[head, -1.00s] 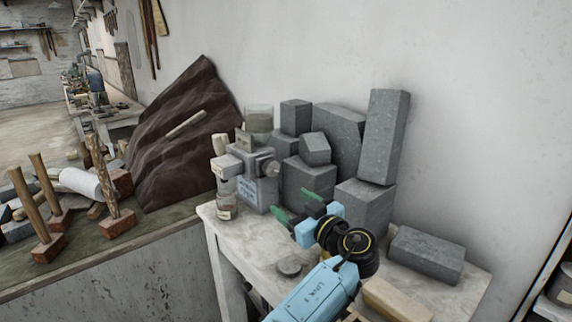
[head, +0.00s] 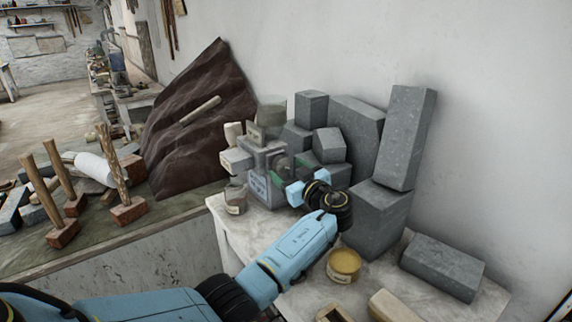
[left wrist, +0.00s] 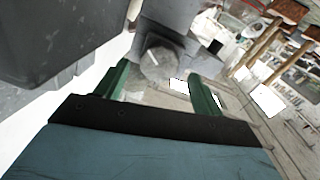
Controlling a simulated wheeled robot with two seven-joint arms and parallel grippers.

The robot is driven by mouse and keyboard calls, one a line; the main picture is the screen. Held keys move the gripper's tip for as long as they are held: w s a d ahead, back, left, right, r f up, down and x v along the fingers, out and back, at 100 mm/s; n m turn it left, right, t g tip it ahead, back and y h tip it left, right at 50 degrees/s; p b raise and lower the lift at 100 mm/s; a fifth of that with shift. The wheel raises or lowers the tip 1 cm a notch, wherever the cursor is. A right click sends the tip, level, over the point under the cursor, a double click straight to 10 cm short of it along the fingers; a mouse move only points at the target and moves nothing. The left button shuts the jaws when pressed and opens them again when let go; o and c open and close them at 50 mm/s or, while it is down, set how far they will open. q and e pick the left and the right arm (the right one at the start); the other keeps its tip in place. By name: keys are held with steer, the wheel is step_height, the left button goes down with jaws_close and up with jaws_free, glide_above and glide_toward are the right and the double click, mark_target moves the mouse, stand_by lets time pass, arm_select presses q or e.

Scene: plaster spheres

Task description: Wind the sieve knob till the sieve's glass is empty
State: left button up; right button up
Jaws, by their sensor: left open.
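The sieve (head: 262,180) is a grey boxy device with a paper label, standing at the left end of the pale table (head: 240,232). A cloudy glass (head: 272,108) sits on top; I cannot tell how much is in it. The round grey sieve knob (left wrist: 160,62) shows in the left wrist view, ahead of and between my green fingers. My left gripper (left wrist: 160,90) is open and close in front of the knob; contact cannot be told. In the head view the gripper (head: 286,170) partly hides the knob. My right gripper is not in view.
Grey stone blocks (head: 355,125) are stacked right behind the sieve. A small labelled jar (head: 235,198) stands at its left foot. A round yellow tub (head: 343,265) and a loose grey block (head: 441,267) are on the table.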

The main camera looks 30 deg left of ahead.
arm_select(q)
steer(key=shift+w+a, duration=0.2)
steer(key=shift+a, duration=0.3)
steer(key=shift+w+a+f, duration=0.1)
steer(key=shift+w+a, duration=0.2)
steer(key=shift+a, duration=0.1)
steer(key=shift+c, duration=1.2)
steer(key=c, duration=0.8)
steer(key=shift+o, duration=0.2)
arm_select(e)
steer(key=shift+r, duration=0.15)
arm_select(q)
steer(key=shift+m, duration=0.3)
